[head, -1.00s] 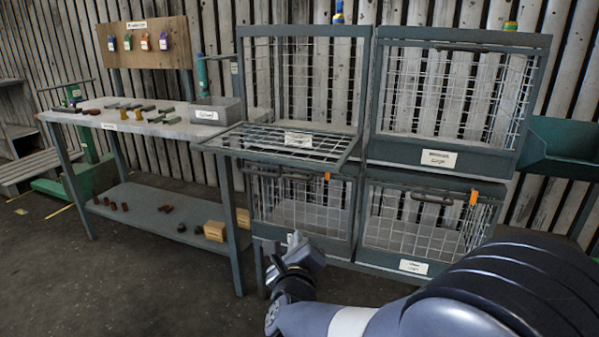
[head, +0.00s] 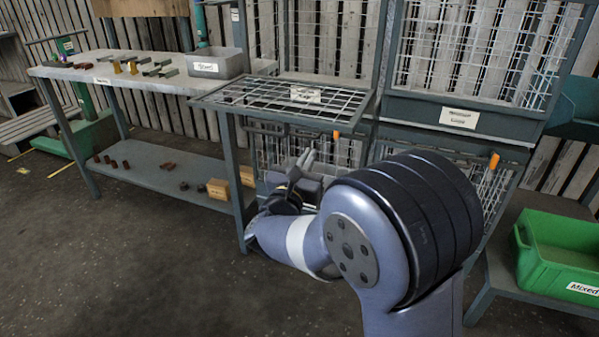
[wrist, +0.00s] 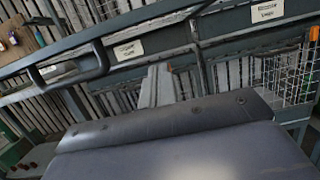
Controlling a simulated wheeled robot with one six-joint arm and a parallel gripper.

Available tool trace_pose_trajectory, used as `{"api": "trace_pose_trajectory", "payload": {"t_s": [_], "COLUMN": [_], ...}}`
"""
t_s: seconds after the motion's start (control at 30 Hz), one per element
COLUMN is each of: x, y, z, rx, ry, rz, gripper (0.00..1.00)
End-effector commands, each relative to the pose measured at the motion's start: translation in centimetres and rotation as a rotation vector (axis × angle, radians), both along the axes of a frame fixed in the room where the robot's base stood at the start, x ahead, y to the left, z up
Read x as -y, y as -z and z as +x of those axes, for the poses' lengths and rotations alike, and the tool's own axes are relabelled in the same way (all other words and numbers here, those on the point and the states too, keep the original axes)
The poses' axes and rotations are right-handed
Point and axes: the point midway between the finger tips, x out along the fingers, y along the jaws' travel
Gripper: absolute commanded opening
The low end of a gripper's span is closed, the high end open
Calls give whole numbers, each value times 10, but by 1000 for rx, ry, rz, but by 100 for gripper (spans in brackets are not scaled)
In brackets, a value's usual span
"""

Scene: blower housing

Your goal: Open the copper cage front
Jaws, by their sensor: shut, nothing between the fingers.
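The upper left cage front (head: 262,103) is folded down and lies about level, sticking out from the cage. It is a wire mesh panel in a grey frame. Its label (head: 306,94) is too blurred to read in the head view; a label in the wrist view (wrist: 128,50) seems to read "Copper Cage". My gripper (head: 305,160) is shut and empty, below the lowered front and before the lower left cage. Its fingers also show pressed together in the wrist view (wrist: 157,86). A dark bar handle (wrist: 68,68) is left of them, apart from them. My arm hides much of the lower cages.
The upper right cage (head: 466,70) has its front upright. Lower cages with orange tabs (head: 494,160) stand beneath. A workbench (head: 75,72) with a grey bin (head: 216,63) is left. A green bin (head: 552,250) stands at right. The floor (head: 150,270) at front left is clear.

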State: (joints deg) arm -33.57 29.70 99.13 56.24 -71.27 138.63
Motion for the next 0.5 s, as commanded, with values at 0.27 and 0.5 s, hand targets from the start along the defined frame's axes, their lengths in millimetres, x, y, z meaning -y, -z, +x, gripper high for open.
{"api": "trace_pose_trajectory", "payload": {"t_s": [0.27, 0.5], "x": [6, 6], "y": [-34, -44], "z": [17, 17], "rx": [3, 0], "ry": [-1, -2], "rz": [1, -1], "gripper": [0, 0]}}
